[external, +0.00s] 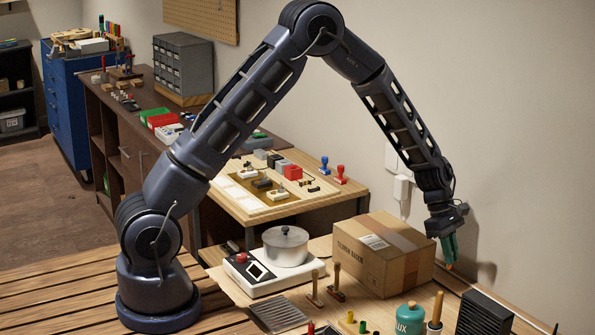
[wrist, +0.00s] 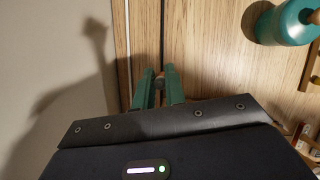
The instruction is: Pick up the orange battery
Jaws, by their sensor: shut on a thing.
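My gripper (external: 449,253) has teal fingers and points down at the right, beside the cardboard box. It is shut on the orange battery (external: 449,267), and only a small orange end shows below the fingertips. In the wrist view the two teal fingers (wrist: 160,78) stand close together, with a small orange-brown piece of the battery (wrist: 170,70) between their tips. Most of the battery is hidden by the fingers. I cannot tell whether it touches the wooden bench top (wrist: 205,45) or is clear of it.
The cardboard box (external: 375,262) stands just left of my gripper. A teal can (external: 410,318), a wooden-handled tool (external: 436,312) and a black finned block (external: 484,314) stand in front. A white device with a pot (external: 285,250) is farther left. The wall is close behind.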

